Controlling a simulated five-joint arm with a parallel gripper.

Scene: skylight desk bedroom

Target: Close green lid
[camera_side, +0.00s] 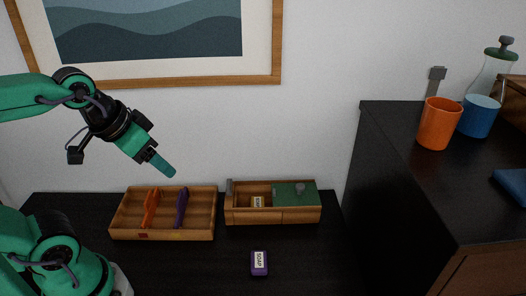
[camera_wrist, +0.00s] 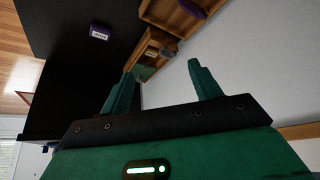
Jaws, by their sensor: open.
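The left part of that box is open and holds a tan soap block (camera_side: 257,202). In the wrist view the lid (camera_wrist: 147,72) shows partly behind a finger, with the box (camera_wrist: 157,50) near the top centre. My gripper (camera_side: 163,168) is high above the desk, up and left of the box and apart from it. In the wrist view its two green fingers (camera_wrist: 160,75) are spread, with nothing between them.
A wooden tray (camera_side: 122,222) left of the box holds an orange and a purple item. A purple soap (camera_side: 259,263) lies on the dark desk in front. A taller dark cabinet (camera_side: 430,190) at right bears an orange cup (camera_side: 438,124) and a glass bottle (camera_side: 484,95).

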